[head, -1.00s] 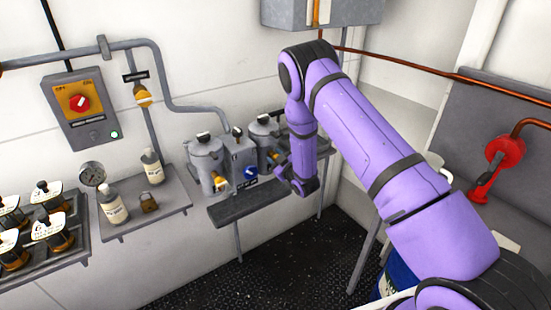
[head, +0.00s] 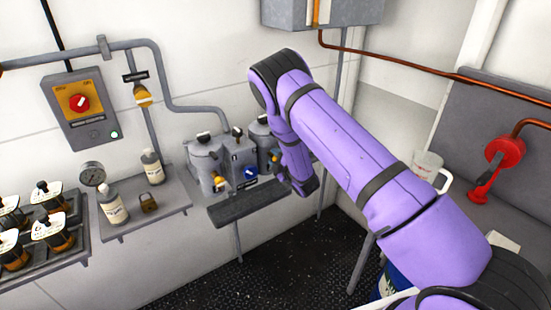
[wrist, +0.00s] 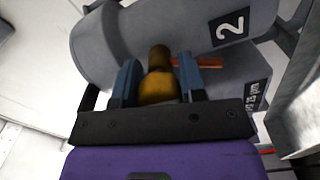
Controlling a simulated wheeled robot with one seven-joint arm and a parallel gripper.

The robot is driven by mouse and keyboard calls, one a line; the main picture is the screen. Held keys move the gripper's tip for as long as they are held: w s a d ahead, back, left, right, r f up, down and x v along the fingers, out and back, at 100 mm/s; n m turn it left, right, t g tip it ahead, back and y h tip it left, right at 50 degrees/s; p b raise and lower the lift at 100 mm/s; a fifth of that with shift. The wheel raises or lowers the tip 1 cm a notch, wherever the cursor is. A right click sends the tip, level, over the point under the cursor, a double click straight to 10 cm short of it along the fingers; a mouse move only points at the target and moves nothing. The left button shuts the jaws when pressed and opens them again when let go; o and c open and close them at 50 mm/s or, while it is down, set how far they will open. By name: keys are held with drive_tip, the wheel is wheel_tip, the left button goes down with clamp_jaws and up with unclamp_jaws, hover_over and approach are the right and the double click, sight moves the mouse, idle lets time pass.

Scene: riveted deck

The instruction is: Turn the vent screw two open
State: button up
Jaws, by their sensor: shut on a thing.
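Vent screw two (wrist: 158,88) is a brass knob on the grey housing marked 2 (wrist: 228,24), in the wrist view. My gripper (wrist: 159,78) is shut on it, with one blue-grey finger on each side of the brass. A thin orange-brown bar (wrist: 210,62) shows just right of the fingers. In the head view, the right-hand grey housing (head: 261,131) is partly hidden behind my arm.
The left grey housing (head: 203,153) has its own brass screw (head: 219,183). A blue knob (head: 250,173) sits between the housings. A dark grey shelf (head: 240,204) lies below.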

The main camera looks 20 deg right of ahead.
drive_tip(key=shift+f+n, duration=0.1)
drive_tip(key=shift+n, duration=0.4)
drive_tip(key=o, duration=0.9)
drive_tip(key=shift+s, duration=0.15)
